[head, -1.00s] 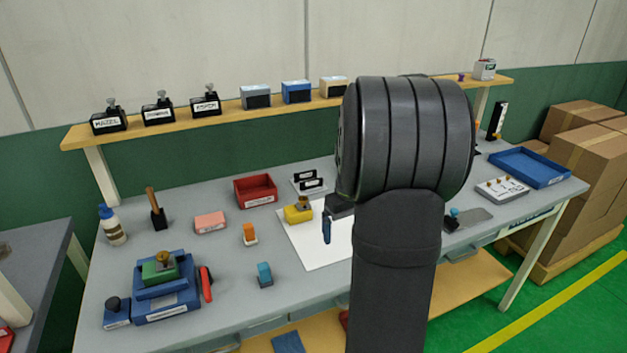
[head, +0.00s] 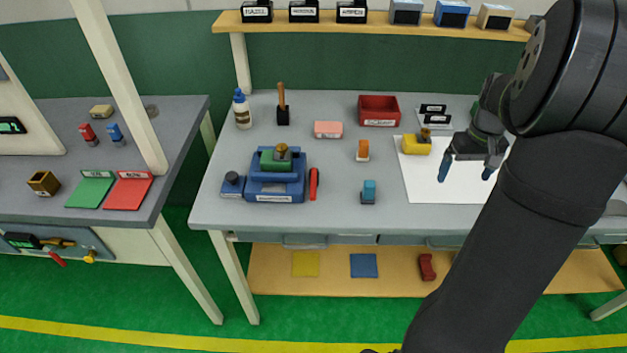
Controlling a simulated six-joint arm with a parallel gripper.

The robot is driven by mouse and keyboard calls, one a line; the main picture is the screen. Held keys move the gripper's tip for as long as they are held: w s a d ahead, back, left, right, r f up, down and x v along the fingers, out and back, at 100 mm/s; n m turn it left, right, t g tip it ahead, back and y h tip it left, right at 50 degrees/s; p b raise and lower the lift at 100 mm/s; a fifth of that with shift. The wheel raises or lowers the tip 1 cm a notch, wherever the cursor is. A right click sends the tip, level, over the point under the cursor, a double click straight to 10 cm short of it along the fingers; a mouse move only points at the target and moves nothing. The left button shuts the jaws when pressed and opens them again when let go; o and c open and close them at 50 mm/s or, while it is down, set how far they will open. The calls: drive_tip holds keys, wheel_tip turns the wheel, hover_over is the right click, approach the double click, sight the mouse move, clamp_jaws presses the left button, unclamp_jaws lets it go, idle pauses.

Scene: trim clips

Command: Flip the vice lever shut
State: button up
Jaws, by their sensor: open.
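The blue vice (head: 276,187) stands on the grey workbench, left of the bench's middle. A green block with a brownish knob (head: 282,152) sits in its top. The red lever (head: 314,184) is at the vice's right side and points roughly upright in the picture. My gripper (head: 468,176) is open and empty above the white sheet, well to the right of the lever. Its two blue-tipped fingers point down and are apart. Nothing hides the lever in the head view.
An orange-and-white clip (head: 362,151) and a blue clip (head: 368,191) stand between the vice and my gripper. A yellow block (head: 417,144) sits on the white sheet (head: 430,186). A pink block (head: 328,129), glue bottle (head: 241,110) and red bin (head: 379,111) are behind.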

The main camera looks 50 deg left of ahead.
drive_tip(key=shift+a, duration=0.1)
drive_tip(key=c, duration=0.3)
drive_tip(key=shift+s+a, duration=0.2)
drive_tip(key=shift+a, duration=0.15)
drive_tip(key=c, duration=0.4)
drive_tip(key=s+a+n, duration=0.1)
drive_tip(key=a, duration=0.2)
drive_tip(key=s+a+n, duration=0.1)
drive_tip(key=s+a, duration=0.1)
drive_tip(key=s+a+n+h, duration=0.1)
drive_tip(key=a+n, duration=0.1)
drive_tip(key=a, duration=0.1)
drive_tip(key=shift+s+a+r, duration=0.2)
drive_tip(key=shift+s+a, duration=0.1)
drive_tip(key=shift+a, duration=0.05)
clamp_jaws()
drive_tip(key=s+a+r+n+t+h, duration=0.1)
drive_tip(key=s+a+n, duration=0.5)
drive_tip(key=s+a, duration=0.4)
drive_tip(key=s+a+r+n+t+h, duration=0.1)
drive_tip(key=s+a+n, duration=0.6)
drive_tip(key=s, duration=0.9)
drive_tip(key=a+r+t, duration=0.1)
drive_tip(key=a, duration=0.2)
drive_tip(key=shift+s+a+r+t+h, duration=0.15)
drive_tip(key=shift+a+r+t+h, duration=0.05)
drive_tip(key=shift+a+t+h, duration=0.15)
